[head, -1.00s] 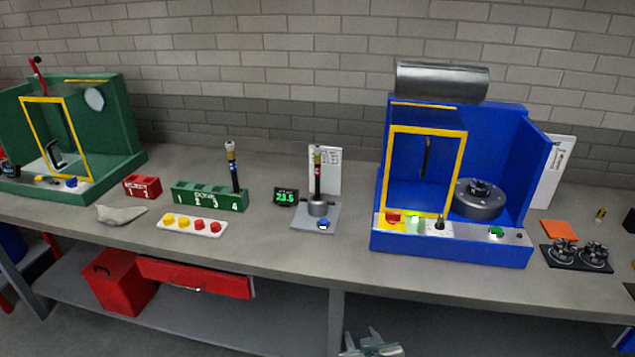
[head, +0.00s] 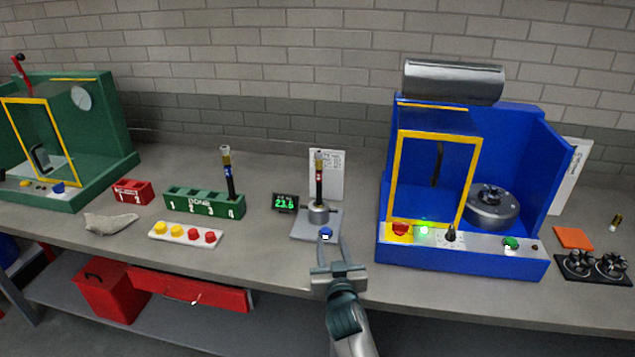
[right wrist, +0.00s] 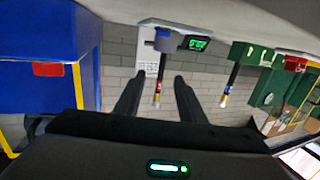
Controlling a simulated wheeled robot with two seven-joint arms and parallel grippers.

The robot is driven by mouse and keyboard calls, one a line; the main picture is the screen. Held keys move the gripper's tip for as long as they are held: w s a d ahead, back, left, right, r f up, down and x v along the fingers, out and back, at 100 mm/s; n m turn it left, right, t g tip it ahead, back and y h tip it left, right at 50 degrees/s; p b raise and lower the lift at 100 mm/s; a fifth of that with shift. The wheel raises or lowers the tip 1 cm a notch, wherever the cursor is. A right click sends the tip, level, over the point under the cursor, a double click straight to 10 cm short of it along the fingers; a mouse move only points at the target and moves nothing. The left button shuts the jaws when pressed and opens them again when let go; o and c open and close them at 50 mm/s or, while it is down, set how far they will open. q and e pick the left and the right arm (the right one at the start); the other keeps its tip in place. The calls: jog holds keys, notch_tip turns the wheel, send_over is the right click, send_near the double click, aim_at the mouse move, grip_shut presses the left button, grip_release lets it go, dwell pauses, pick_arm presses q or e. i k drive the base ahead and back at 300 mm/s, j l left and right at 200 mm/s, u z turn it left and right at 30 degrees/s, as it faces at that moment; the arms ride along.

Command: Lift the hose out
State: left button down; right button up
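A dark hose (head: 319,180) with a red band and a brass-coloured top stands upright in the round grey holder (head: 318,213) of a small bench fixture. A blue button (head: 326,233) is at the fixture's front. My right gripper (head: 334,243) is open and empty, its fingers pointing at the fixture's front edge, short of the hose. In the right wrist view, which is upside down, the hose (right wrist: 160,82) shows between the two spread fingers. A second hose (head: 228,175), with a blue band, stands in slot 4 of the green rack (head: 190,208). My left gripper is not in view.
A display (head: 285,202) reading about 23.5 stands left of the fixture, and a white sheet (head: 328,163) behind it. The blue machine (head: 400,255) is close on the right. A button strip (head: 186,235), red rack (head: 132,193) and grey cloth-like piece (head: 110,222) lie left.

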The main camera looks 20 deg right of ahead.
aim_at(319, 153)
jog(key=i+l, duration=0.55)
jog(key=i, duration=0.3)
jog(key=u, duration=0.05)
